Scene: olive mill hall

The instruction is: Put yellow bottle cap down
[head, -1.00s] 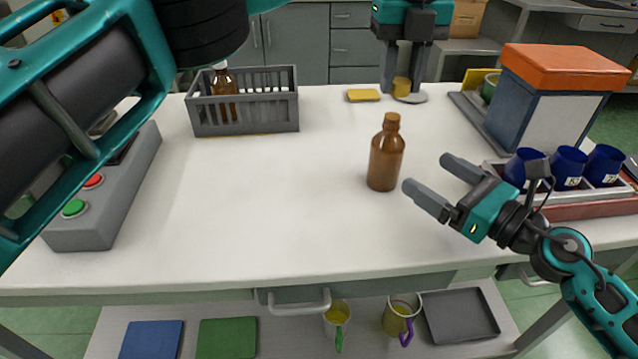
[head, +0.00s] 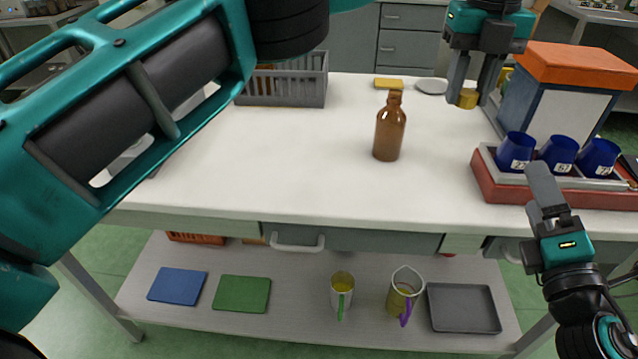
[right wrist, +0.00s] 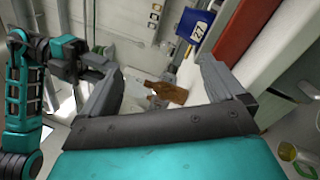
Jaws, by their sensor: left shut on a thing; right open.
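The yellow bottle cap (head: 467,98) is held between the fingertips of my left gripper (head: 473,92), above the table at the back right. It is to the right of a small grey disc (head: 431,86). The open brown bottle (head: 390,130) stands upright on the white table (head: 290,170), left of and nearer than the cap; it also shows in the right wrist view (right wrist: 166,91). My right gripper (head: 543,183) is at the table's front right, below the blue cups; the right wrist view shows its fingers apart and empty.
A red tray (head: 487,187) with blue cups (head: 558,153) stands at the right, before an orange-topped box (head: 570,70). A grey basket (head: 313,88) and a yellow sponge-like block (head: 388,83) are at the back. The table's middle and left front are clear.

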